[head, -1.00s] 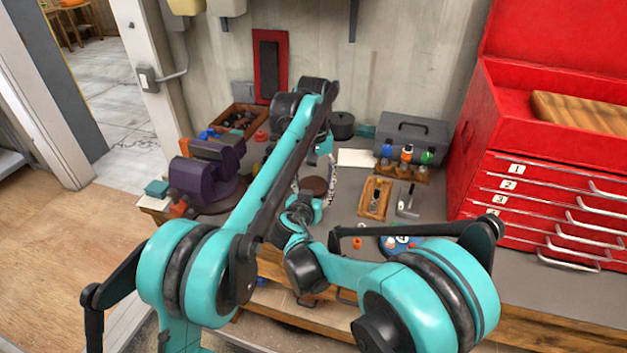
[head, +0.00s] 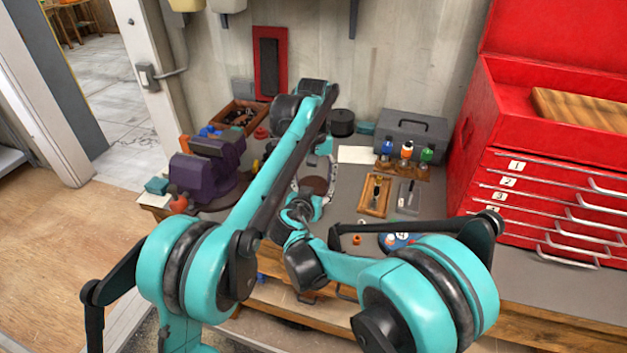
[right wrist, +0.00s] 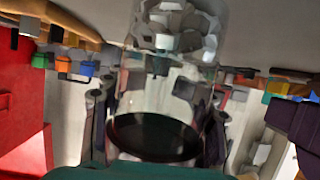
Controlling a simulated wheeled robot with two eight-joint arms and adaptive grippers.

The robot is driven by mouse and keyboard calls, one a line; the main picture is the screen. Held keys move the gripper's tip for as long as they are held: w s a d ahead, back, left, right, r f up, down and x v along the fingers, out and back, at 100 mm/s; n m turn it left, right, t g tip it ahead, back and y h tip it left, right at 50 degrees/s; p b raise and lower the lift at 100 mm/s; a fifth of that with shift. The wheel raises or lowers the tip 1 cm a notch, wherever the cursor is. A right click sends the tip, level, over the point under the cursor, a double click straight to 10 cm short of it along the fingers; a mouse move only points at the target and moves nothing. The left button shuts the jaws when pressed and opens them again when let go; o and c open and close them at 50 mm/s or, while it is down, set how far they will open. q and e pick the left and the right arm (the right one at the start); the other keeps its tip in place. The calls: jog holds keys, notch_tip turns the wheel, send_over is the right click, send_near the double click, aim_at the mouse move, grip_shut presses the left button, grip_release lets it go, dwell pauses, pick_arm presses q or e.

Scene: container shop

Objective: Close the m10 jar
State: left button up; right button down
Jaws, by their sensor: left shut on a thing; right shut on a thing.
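The clear m10 jar (right wrist: 178,85) with metal nuts in it fills the middle of the right wrist view, which is upside down. My right gripper (right wrist: 160,115) is shut on the jar, with a dark finger on each side. A dark round lid (right wrist: 153,138) shows at the jar's mouth end; I cannot tell whether it is seated. In the head view a brown disc (head: 314,185) shows between my arms. My left gripper (head: 322,160) is close by, largely hidden behind its own arm. It is shut, apparently on the lid; its fingertips are not clear.
A purple vise (head: 205,172) stands left of my arms. A wooden tray (head: 375,196), small bottles (head: 406,150) and a grey toolbox (head: 412,130) are to the right. A red drawer chest (head: 520,190) bounds the bench's right side. Some grey bench top is free before the chest.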

pick_arm(q)
jog(key=shift+f, duration=0.25)
jog(key=shift+c, duration=0.5)
jog(key=shift+o, duration=0.3)
jog(key=shift+d, duration=0.2)
jog(key=m, duration=0.6)
jog(key=shift+w+a+m, duration=0.1)
jog(key=shift+a+m, duration=0.1)
jog(key=shift+m, duration=0.1)
jog(key=shift+c, duration=0.6)
jog(key=o, duration=1)
jog(key=shift+o, duration=0.2)
